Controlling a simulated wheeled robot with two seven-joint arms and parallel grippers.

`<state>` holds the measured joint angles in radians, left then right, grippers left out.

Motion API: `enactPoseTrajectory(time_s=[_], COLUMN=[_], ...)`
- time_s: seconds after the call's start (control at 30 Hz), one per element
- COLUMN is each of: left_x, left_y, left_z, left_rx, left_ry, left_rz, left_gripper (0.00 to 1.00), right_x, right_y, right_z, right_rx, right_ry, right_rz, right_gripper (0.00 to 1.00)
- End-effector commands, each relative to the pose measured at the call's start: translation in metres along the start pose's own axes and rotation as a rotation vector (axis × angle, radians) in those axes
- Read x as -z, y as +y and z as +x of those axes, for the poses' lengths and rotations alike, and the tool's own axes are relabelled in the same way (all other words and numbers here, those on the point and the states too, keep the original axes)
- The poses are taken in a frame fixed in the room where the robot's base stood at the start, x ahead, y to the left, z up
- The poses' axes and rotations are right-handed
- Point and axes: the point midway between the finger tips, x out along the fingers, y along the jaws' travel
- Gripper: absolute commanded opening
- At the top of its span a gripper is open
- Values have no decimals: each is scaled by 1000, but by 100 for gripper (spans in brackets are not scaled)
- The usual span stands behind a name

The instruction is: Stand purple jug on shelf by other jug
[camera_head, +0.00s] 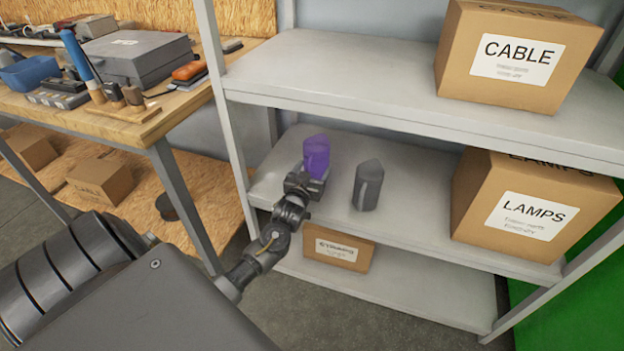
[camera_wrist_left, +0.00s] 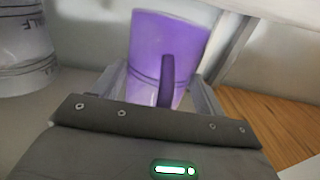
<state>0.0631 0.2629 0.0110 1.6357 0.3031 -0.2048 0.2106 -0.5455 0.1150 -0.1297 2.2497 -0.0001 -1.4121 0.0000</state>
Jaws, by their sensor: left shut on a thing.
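The purple jug (camera_head: 316,154) is upright over the left part of the middle shelf (camera_head: 285,208). My left gripper (camera_head: 312,180) is shut on it, and the fingers also show around the jug (camera_wrist_left: 166,52) in the left wrist view. A dark grey jug (camera_head: 368,186) stands upright on the same shelf, a short way to the right of the purple one. It shows as a pale shape (camera_wrist_left: 25,45) at the left edge of the wrist view. Whether the purple jug's base touches the shelf is hidden by my gripper. My right gripper is not in view.
A LAMPS box (camera_head: 530,205) fills the right of the middle shelf, and a CABLE box (camera_head: 515,55) is on the shelf above. A smaller box (camera_head: 338,248) is on the bottom shelf. The shelf post (camera_head: 226,110) stands left of my gripper. A cluttered workbench (camera_head: 150,122) is farther left.

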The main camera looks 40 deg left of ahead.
Motion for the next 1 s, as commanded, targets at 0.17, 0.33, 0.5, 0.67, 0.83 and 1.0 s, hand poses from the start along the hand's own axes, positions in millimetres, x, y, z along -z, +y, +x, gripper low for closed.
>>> enactPoseTrajectory(time_s=[0.17, 0.33, 0.5, 0.67, 0.83, 1.0], left_x=[-25, -36, -35, -38, -38, -38], left_y=[-4, -4, -4, -4, -3, -3], left_z=[3, 3, 3, 3, 3, 3], left_rx=[1, 1, 0, 0, 0, 0], left_ry=[-3, -1, 0, 0, 0, -1], left_rz=[0, 1, 0, 0, 1, 1], left_gripper=[48, 48, 48, 48, 89, 94], right_x=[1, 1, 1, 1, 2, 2], right_y=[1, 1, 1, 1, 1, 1], right_z=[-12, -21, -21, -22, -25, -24], right_rx=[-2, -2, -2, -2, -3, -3], right_ry=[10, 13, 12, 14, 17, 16], right_rz=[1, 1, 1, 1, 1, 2], right_gripper=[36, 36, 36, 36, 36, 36])
